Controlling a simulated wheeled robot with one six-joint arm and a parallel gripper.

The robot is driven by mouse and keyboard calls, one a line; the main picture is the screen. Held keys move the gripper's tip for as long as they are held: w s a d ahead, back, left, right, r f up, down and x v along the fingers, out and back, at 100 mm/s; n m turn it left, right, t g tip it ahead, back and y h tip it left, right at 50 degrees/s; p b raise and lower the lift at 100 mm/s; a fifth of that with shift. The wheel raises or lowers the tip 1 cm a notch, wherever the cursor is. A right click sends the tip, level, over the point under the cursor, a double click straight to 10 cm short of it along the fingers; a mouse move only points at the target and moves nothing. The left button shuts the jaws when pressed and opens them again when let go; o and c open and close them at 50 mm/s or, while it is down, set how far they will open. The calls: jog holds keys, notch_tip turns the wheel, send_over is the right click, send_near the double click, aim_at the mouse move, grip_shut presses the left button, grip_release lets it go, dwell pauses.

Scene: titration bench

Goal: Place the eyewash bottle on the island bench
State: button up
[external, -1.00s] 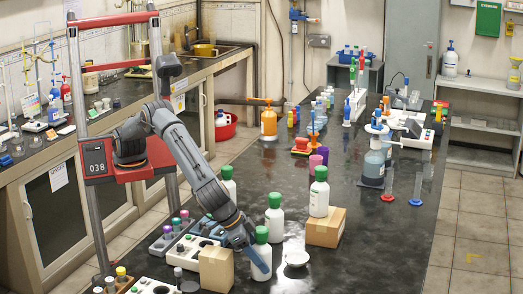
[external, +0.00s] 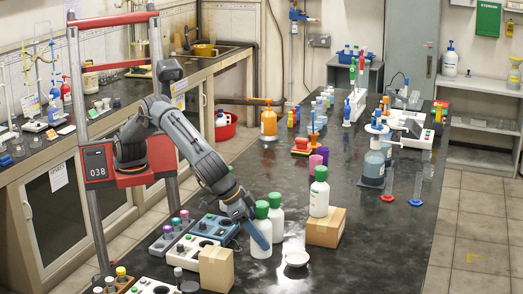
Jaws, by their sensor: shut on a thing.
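A white eyewash bottle with a green cap (external: 261,251) is upright at the near part of the dark island bench (external: 375,255). My gripper (external: 260,236) is shut on this bottle, with a blue-grey finger across its front. Whether the bottle's base touches the bench I cannot tell. A second white bottle with a green cap (external: 277,222) stands right behind it, partly overlapped. A third alike (external: 319,200) stands on a cardboard box (external: 325,230) to the right.
The bench's near right is clear.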

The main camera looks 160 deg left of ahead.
aim_at(261, 203)
notch_tip(261, 203, up, 12)
jog(key=shift+r, duration=0.5)
jog(key=s+a+n+g+p, duration=0.45)
jog(key=s+a+n, duration=0.25)
jog(key=s+a, duration=1.45)
jog(key=s+a+n+g+h+p, duration=0.1)
jog(key=s+a+n+p, duration=0.3)
jog(key=s, duration=0.8)
jog(key=s+a+n+g+h+p, duration=0.1)
jog(key=s+a+n+g, duration=0.15)
jog(key=s+a, duration=0.7)
jog(key=shift+t, duration=0.5)
jog(key=s+d+f+p, duration=0.1)
jog(key=f, duration=0.6)
jog(key=d+f+p, duration=0.1)
jog(key=f, duration=0.6)
jog(key=s+d+f+p, duration=0.1)
jog(key=d+f, duration=0.1)
jog(key=f, duration=0.4)
jog(key=shift+s+f, duration=0.3)
jog(key=shift+f, duration=0.3)
jog(key=shift+f+b, duration=0.15)
jog(key=shift+b, duration=0.15)
